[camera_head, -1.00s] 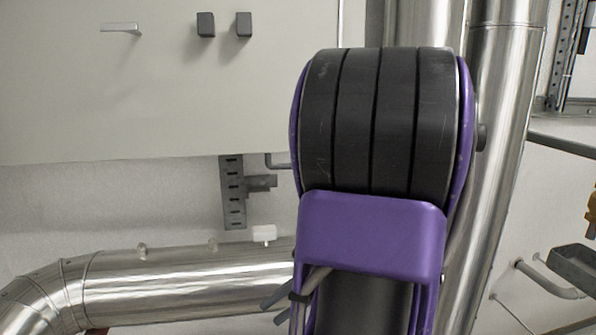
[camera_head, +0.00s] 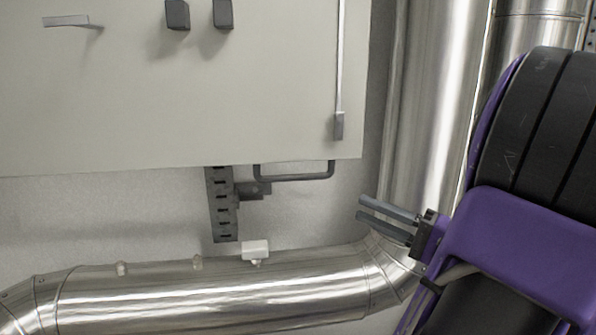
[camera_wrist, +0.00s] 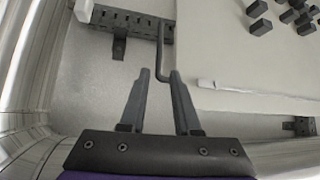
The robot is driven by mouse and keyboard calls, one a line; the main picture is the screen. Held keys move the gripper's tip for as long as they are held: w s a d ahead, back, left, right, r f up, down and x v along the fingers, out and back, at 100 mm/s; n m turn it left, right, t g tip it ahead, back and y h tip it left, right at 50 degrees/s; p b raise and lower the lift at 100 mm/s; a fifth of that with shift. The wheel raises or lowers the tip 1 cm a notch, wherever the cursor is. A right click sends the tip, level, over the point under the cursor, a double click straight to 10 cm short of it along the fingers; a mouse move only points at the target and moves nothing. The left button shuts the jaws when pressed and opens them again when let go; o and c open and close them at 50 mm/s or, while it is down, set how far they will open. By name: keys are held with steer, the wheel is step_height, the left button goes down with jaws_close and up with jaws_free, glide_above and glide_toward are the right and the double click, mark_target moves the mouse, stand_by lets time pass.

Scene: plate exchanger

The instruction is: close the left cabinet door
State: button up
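A large beige cabinet panel (camera_head: 180,100) fills the upper left of the head view; it also shows at the right of the wrist view (camera_wrist: 225,60). Two dark knobs, a light handle (camera_head: 66,20) and a vertical rod (camera_head: 340,70) are on it. I cannot tell which part is the left door or how far it stands open. My gripper (camera_head: 362,207) is right of and below the panel's lower right corner. In the wrist view my gripper (camera_wrist: 159,74) is open and empty, its fingers apart. A dark bent bar (camera_wrist: 161,55) lies beyond the fingertips, with no clear contact.
A shiny horizontal pipe (camera_head: 210,300) runs below the panel and bends near my gripper. Tall vertical pipes (camera_head: 425,110) stand to the right. A slotted bracket (camera_head: 222,205) and a white block (camera_head: 255,250) are under the panel.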

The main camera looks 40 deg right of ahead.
mark_target(297, 179)
steer(key=x, duration=1.7)
steer(key=shift+w+a+r, duration=0.1)
steer(key=shift+w+r, duration=0.05)
steer(key=shift+r, duration=0.05)
jaws_close()
stand_by(0.7)
